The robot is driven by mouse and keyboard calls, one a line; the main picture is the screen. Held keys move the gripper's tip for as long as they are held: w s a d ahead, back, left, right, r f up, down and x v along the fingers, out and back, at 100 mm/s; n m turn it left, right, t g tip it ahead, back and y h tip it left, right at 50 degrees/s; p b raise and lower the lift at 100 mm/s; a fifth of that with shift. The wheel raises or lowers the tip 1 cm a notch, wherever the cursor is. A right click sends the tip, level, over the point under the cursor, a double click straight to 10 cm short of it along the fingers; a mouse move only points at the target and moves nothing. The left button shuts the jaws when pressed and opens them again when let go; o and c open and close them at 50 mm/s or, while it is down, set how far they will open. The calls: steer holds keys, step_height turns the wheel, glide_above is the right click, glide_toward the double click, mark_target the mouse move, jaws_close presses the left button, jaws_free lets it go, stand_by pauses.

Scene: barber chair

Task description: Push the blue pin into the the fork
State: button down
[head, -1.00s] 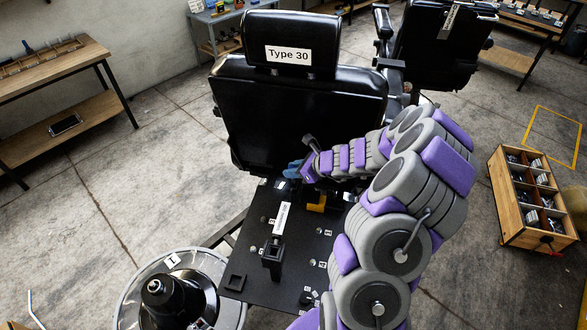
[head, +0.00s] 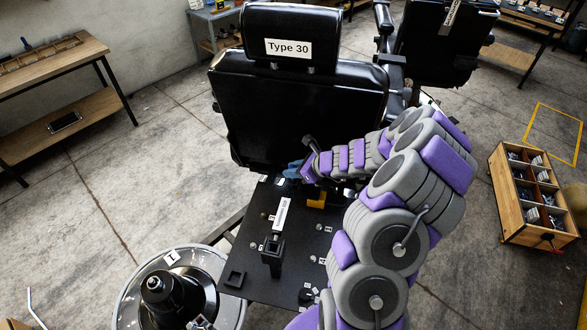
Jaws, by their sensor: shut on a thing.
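My gripper (head: 297,170) is at the far edge of the black plate, just in front of the chair back. It is shut on a small blue piece, which I take to be the blue pin (head: 291,169); the jaws and the pin are too small to separate clearly. A yellow bracket (head: 316,200) sits on the plate near the gripper. A black upright part (head: 272,250) stands on the plate with a white label strip behind it. I cannot tell which part is the fork, or whether the pin touches it.
The black chair back (head: 290,110) labelled Type 30 stands close beyond the gripper. The black plate (head: 255,282) carries small labelled parts. A round metal base (head: 135,300) is at lower left, a wooden bin (head: 510,210) at right, a workbench (head: 60,65) at left. Floor between is clear.

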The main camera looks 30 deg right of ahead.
steer(key=shift+f+b, duration=0.7)
steer(key=shift+f, duration=0.85)
steer(key=c, duration=0.8)
jaws_free()
steer(key=shift+s+r, duration=0.1)
steer(key=shift+a, duration=0.1)
steer(key=shift+d+r, duration=0.2)
steer(key=shift+d, duration=0.25)
steer(key=v, duration=1.6)
steer(key=shift+s+a+r, duration=0.15)
steer(key=shift+s+a, duration=0.05)
steer(key=shift+s, duration=0.3)
steer(key=shift+a, duration=0.1)
